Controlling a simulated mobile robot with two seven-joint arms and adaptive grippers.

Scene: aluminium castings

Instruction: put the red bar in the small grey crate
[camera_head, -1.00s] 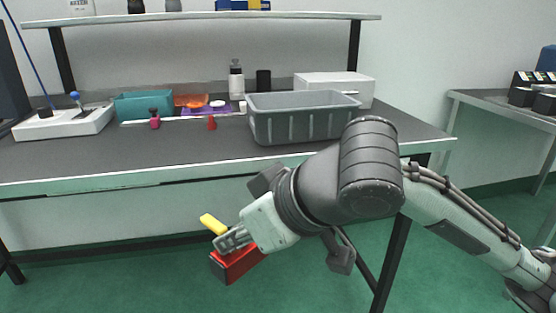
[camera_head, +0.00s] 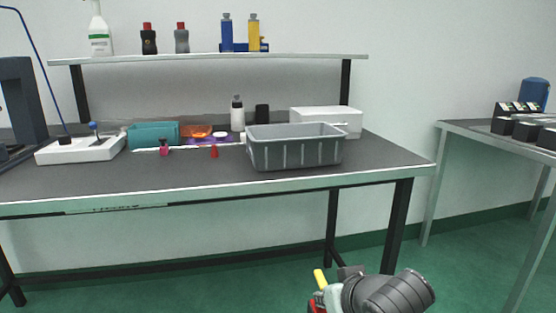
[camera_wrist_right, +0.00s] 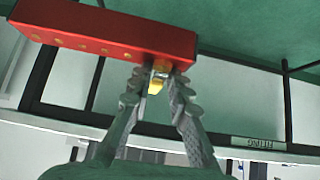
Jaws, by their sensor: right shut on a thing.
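The small grey crate (camera_head: 295,154) stands on the dark bench top, right of its middle, with its open top up. My right gripper (camera_wrist_right: 158,78) is shut on the red bar (camera_wrist_right: 110,33) by a yellow piece at its underside, mostly hidden between the fingers. In the head view the bar (camera_head: 316,306) shows only as a red patch at the bottom edge, with a yellow end (camera_head: 320,279) sticking up. The bar is below and in front of the bench, well apart from the crate. My left gripper is out of view.
A white box (camera_head: 326,119) stands behind the crate and a white bottle (camera_head: 237,115) behind its left end. A small red cone (camera_head: 214,151) is left of it. A teal bin (camera_head: 153,135) is farther left. A shelf (camera_head: 210,59) spans above. The bench front is clear.

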